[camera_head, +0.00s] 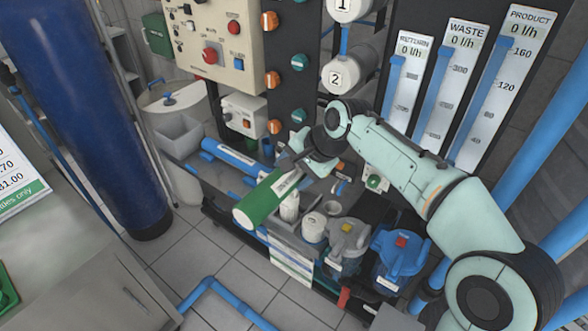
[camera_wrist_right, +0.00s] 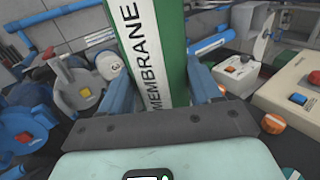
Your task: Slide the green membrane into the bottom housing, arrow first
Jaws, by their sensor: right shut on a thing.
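The green membrane (camera_head: 258,205) is a green cylinder with a white label. My right gripper (camera_head: 303,170) is shut on it near one end, and it tilts down to the left above the rack's lower shelf. In the right wrist view the membrane (camera_wrist_right: 176,45) lies between the two blue fingers (camera_wrist_right: 162,88), its label reading MEMBRANE. I cannot make out an arrow. My left gripper is out of view.
A blue-and-white tube (camera_head: 236,160) lies behind the membrane. A control panel (camera_head: 213,40) is at upper left, flow gauges (camera_head: 450,85) at upper right. Floor tiles at lower left are mostly clear.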

